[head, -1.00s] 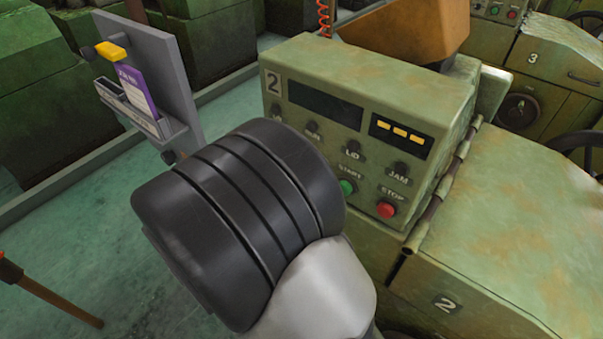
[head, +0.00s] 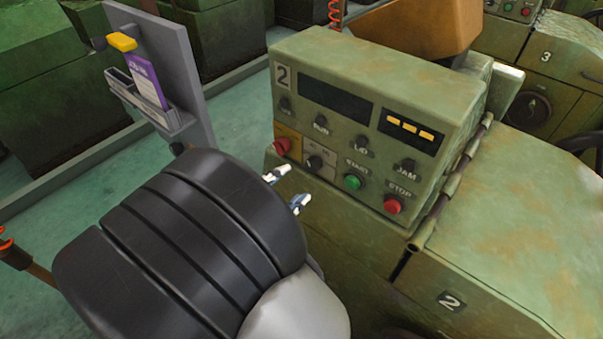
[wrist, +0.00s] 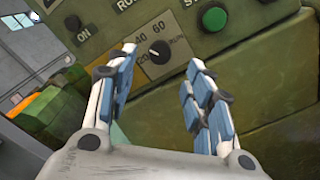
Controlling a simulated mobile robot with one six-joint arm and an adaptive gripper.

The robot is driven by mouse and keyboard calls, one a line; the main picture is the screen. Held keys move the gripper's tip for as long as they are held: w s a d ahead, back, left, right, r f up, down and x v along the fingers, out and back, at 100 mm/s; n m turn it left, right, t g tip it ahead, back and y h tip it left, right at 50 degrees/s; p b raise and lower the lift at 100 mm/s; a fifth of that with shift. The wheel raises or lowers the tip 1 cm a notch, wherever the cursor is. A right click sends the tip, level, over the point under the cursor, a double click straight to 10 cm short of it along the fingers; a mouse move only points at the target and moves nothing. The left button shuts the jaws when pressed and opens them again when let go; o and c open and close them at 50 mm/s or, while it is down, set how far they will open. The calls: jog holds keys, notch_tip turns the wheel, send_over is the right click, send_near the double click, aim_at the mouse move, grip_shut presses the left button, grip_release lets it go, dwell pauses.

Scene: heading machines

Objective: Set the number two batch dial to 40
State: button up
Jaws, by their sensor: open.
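The batch dial (head: 314,162) is a small black knob on a pale plate, low on the front of the green number two control box (head: 350,70). In the wrist view the dial (wrist: 160,52) shows 20, 40 and 60 around its left and top sides. Its small white mark faces the left side, near 20 and 40; the exact setting is hard to read. My gripper (head: 291,187) is open and empty, its fingertips just in front of the panel, below and left of the dial. In the wrist view my gripper (wrist: 162,60) has its fingers either side of the dial, apart from it.
A red knob (head: 281,147) on a yellow plate sits left of the dial. The green START button (head: 352,182) and red STOP button (head: 393,205) are to its right. Several small black knobs line the row above. A grey card holder (head: 190,80) stands at left.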

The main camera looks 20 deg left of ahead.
jog(key=shift+v, duration=2.25)
